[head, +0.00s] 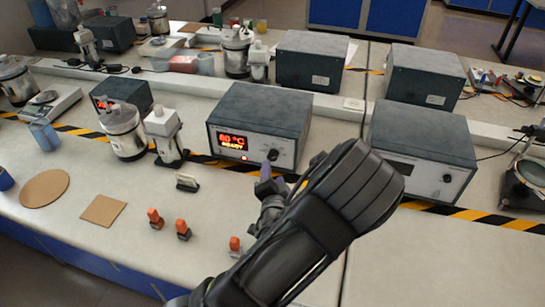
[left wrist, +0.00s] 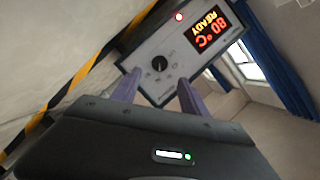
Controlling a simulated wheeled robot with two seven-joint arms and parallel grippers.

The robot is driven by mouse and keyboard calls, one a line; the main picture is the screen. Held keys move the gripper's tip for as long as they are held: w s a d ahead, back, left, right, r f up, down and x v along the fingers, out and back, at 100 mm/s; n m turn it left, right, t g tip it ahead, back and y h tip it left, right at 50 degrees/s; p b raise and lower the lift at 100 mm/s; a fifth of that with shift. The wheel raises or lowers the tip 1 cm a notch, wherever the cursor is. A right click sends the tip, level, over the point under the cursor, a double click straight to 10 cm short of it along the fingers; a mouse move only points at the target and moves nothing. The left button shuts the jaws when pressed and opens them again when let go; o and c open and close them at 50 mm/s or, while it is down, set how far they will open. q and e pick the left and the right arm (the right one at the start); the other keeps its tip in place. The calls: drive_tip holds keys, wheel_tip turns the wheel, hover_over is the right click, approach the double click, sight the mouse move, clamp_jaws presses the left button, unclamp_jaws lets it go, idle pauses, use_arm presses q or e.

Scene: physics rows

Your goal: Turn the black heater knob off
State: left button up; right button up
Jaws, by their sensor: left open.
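The black heater knob (left wrist: 159,64) is on the light front panel of a dark grey heater box (head: 262,112). In the left wrist view it has a pale mark on its face. In the head view the knob (head: 272,154) shows just beyond my fingertips. The lit display (head: 233,142) reads 80 °C and READY, with a red light below it. My left gripper (left wrist: 157,88) is open, its two purple-grey fingers either side of the knob and short of it, apart from it. In the head view my left gripper (head: 267,172) is partly hidden by my arm. My right gripper is not in view.
A similar box (head: 425,145) with a dark display stands to the right. A metal pot (head: 122,130) and a white-and-black device (head: 163,135) stand to the left. Small orange-topped pieces (head: 182,229) and a small white-and-dark block (head: 187,182) lie in front.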

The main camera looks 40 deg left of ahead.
sight(272, 158)
use_arm(q)
drive_tip(key=shift+p+x, duration=0.65)
drive_tip(key=shift+x, duration=3.35)
drive_tip(key=shift+c, duration=0.2)
clamp_jaws()
